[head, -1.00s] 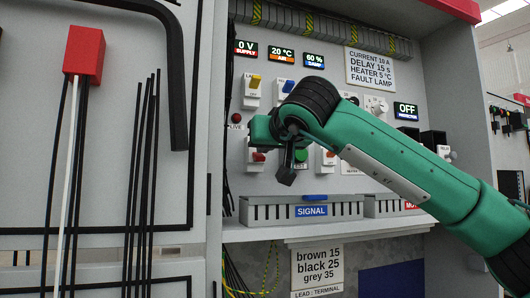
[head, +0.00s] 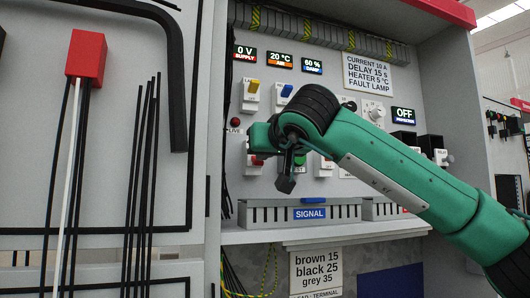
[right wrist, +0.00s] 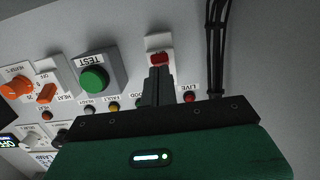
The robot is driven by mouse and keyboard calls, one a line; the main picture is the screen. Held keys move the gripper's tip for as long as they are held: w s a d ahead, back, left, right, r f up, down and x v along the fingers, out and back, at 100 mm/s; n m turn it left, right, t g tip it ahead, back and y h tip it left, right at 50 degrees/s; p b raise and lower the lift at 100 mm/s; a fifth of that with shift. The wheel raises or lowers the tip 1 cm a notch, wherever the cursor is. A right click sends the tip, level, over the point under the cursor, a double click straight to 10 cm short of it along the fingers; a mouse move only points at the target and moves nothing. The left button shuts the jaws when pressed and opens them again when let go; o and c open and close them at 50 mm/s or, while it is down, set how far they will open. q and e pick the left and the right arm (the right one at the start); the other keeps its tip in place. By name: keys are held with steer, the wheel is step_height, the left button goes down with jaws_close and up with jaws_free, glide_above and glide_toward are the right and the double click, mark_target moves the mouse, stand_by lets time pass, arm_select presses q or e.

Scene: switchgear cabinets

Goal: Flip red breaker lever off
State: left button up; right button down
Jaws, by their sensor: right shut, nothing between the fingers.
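The breaker with the red lever (right wrist: 160,58) shows in the right wrist view, straight in front of my right gripper (right wrist: 159,74). The gripper's dark fingers are shut, with nothing between them. Their tips overlap the lower edge of the white breaker body in that view; I cannot tell whether they touch it. In the head view the red lever (head: 257,160) peeks out just below my green right hand, at the lower left of the panel. My left gripper is not in view.
A green TEST button (right wrist: 95,80) and a red LIVE lamp (right wrist: 190,97) flank the breaker. Other switches, including a yellow one (head: 252,87) and a blue one (head: 286,91), sit above. A grey SIGNAL duct (head: 262,214) runs below. Dark cables hang on the left side.

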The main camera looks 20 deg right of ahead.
steer(key=shift+w+f, duration=0.1)
steer(key=shift+f, duration=0.15)
steer(key=s+r+b, duration=0.1)
steer(key=s, duration=1)
steer(key=shift+s+d+r+b, duration=0.2)
steer(key=shift+s+r+b, duration=0.15)
steer(key=shift+s, duration=0.05)
